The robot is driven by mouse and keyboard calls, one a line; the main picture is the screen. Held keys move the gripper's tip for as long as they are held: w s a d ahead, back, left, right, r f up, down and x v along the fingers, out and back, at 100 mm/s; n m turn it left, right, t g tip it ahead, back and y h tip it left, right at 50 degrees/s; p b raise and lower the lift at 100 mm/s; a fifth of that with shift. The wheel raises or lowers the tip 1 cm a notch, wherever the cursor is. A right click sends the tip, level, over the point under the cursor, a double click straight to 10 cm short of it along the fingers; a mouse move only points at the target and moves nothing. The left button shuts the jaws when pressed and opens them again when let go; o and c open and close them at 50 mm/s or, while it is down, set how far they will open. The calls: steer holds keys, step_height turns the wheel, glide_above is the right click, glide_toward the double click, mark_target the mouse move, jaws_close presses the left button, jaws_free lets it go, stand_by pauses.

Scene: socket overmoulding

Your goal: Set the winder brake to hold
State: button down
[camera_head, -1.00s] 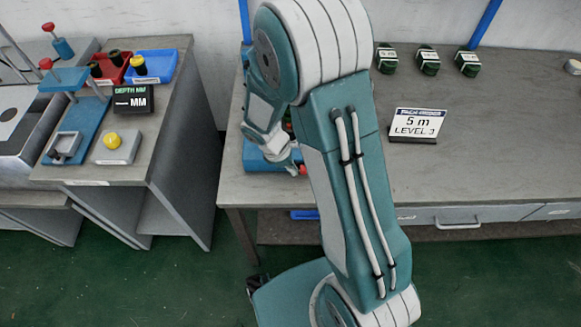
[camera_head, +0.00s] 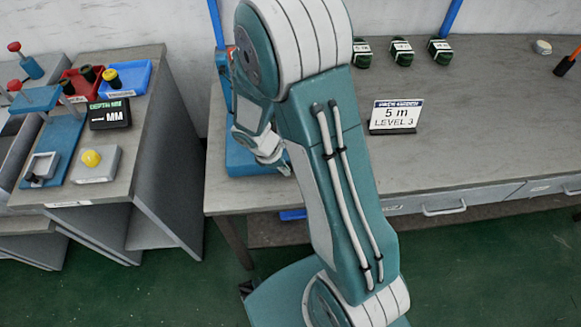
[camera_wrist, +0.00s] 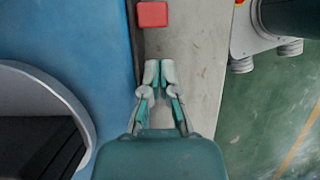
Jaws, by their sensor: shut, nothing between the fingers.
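A red block (camera_wrist: 152,14), perhaps the winder brake's handle, is at the top of the wrist view, beside a blue base (camera_wrist: 70,40) and over the grey bench top. The blue base also shows in the head view (camera_head: 243,160), partly hidden by my arm. A dark round part with a pale rim (camera_wrist: 75,110) lies at the lower left of the wrist view. My gripper (camera_wrist: 159,70) is shut and empty, its fingertips short of the red block in the picture and apart from it. In the head view my arm covers most of the winder area, and the red block is hidden.
The bench (camera_head: 480,130) holds a "5 m LEVEL 3" sign (camera_head: 396,115) and several dark green items (camera_head: 401,52). A side bench at left has a yellow button box (camera_head: 95,164), red bin (camera_head: 75,85) and blue bin (camera_head: 126,77). The bench right of the sign is mostly clear.

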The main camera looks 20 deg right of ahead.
steer(key=a+r, duration=0.2)
steer(key=w+a+r, duration=0.1)
steer(key=a+r, duration=0.1)
steer(key=shift+a+r, duration=0.2)
steer(key=shift+r, duration=0.2)
steer(key=s+r+m+t+y, duration=0.1)
steer(key=s+r+m+t, duration=0.2)
steer(key=r, duration=0.6)
steer(key=s+r+m+y, duration=0.15)
steer(key=r+m, duration=0.25)
steer(key=r, duration=0.4)
steer(key=s+r+m+t+y, duration=0.1)
steer(key=s+r+m+t, duration=0.3)
steer(key=s+r+m, duration=0.3)
steer(key=shift+s+r+y, duration=0.25)
steer(key=shift+s+y, duration=0.1)
steer(key=shift+s, duration=1.1)
steer(key=shift+d, duration=0.1)
